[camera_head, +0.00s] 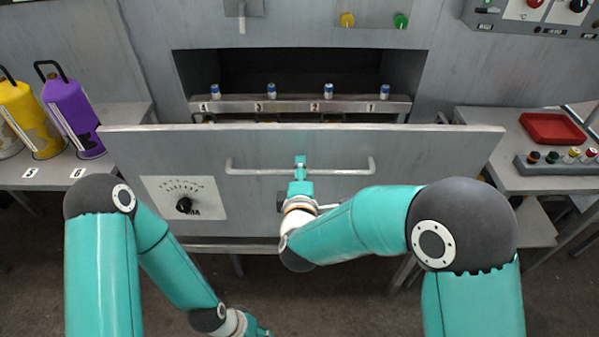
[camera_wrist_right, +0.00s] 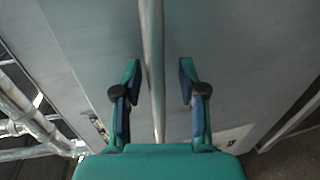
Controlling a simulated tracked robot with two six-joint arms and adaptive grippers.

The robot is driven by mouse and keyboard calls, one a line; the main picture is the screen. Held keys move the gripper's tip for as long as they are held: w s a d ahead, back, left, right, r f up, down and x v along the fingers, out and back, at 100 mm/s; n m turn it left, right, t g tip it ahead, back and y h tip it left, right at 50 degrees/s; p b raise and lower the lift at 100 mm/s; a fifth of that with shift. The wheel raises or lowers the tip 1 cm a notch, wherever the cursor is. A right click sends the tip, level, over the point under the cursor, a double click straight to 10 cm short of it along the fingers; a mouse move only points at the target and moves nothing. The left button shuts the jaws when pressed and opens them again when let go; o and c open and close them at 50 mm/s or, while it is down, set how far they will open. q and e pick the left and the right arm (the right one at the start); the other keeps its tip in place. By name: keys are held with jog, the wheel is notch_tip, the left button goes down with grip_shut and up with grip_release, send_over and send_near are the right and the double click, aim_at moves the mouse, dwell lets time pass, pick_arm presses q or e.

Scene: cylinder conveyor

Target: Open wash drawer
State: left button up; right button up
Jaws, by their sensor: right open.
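The wash drawer (camera_head: 420,155) is a wide grey panel in the middle of the head view, with a long horizontal bar handle (camera_head: 345,171). The drawer front stands out from the machine, with a dark recess visible behind its top edge. My right gripper (camera_head: 300,165) is at the middle of the handle. In the right wrist view, the bar (camera_wrist_right: 152,60) runs between the two open fingers of my right gripper (camera_wrist_right: 158,90), with gaps on both sides. My left gripper (camera_head: 262,332) is low at the bottom edge, partly cut off, away from the drawer.
A dial plate (camera_head: 160,190) is on the drawer's left. A rack (camera_head: 300,104) with several small cylinders stands behind the drawer front. Purple (camera_head: 85,110) and yellow (camera_head: 32,118) containers stand on the left table. A red tray (camera_head: 552,129) is on the right table.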

jog(key=shift+s+r, duration=0.1)
jog(key=shift+s, duration=0.05)
jog(key=v, duration=1.1)
jog(key=shift+s, duration=0.35)
